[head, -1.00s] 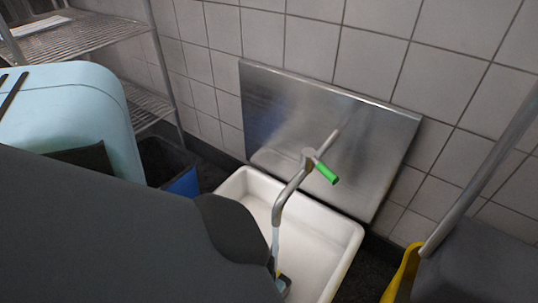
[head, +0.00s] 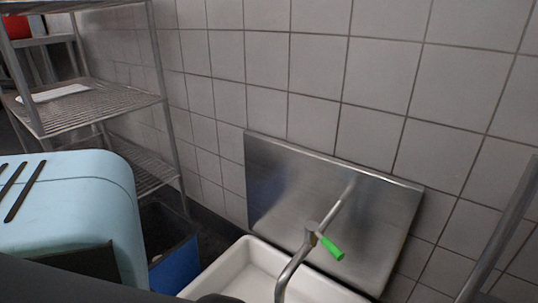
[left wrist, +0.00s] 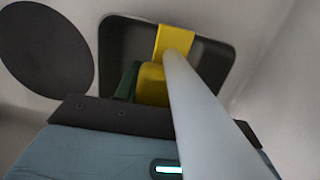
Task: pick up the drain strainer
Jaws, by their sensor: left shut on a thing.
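A dark round patch (left wrist: 46,48), perhaps the drain opening, lies on the pale sink surface to the left. In the head view, the left gripper and strainer are out of frame. My right gripper is not in view.
The white sink (head: 243,270) is at the bottom of the head view. A metal faucet with a green handle (head: 331,248) rises over it, before a steel backsplash (head: 300,190). A wire shelf (head: 100,100) and dark bin (head: 170,225) stand to the left.

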